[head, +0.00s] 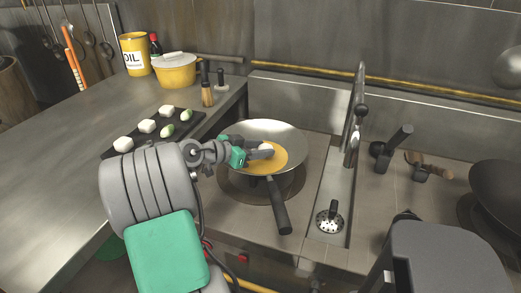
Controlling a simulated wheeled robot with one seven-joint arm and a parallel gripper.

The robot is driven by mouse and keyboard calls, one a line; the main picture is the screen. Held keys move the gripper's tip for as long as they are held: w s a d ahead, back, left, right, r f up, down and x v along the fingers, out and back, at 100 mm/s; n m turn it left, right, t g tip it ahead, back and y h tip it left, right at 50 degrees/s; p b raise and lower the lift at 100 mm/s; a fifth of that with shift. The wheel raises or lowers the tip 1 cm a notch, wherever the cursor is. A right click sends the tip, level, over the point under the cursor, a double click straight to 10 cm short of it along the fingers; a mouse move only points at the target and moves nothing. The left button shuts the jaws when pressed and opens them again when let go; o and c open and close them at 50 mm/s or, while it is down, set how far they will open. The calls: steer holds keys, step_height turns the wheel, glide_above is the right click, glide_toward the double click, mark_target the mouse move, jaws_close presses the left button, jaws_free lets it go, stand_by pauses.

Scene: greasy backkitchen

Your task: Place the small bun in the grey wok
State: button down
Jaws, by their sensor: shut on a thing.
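The grey wok (290,139) sits on the left burner, its dark handle pointing toward me. A yellow-orange layer (279,165) covers part of its inside. My gripper (262,153) reaches in from the left over the wok and is shut on a small pale thing (265,146), which looks like the small bun. The fingers hide most of it. I cannot tell whether it touches the yellow layer.
A dark tray (112,154) with several white and green pieces lies on the left counter. An oil tin (134,54) and a yellow pot (176,75) stand behind it. A tall tap (353,115) rises right of the wok. A black wok (503,190) is at far right.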

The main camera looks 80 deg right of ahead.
steer(key=c, duration=0.8)
jaws_free()
steer(key=shift+a+f, duration=0.1)
steer(key=shift+f, duration=0.3)
steer(key=shift+o, duration=0.2)
steer(key=shift+r, duration=0.15)
steer(key=v, duration=0.4)
steer(key=p+v, duration=0.1)
steer(key=v, duration=0.3)
steer(key=r+v, duration=0.1)
steer(key=v, duration=0.3)
steer(key=shift+r, duration=0.1)
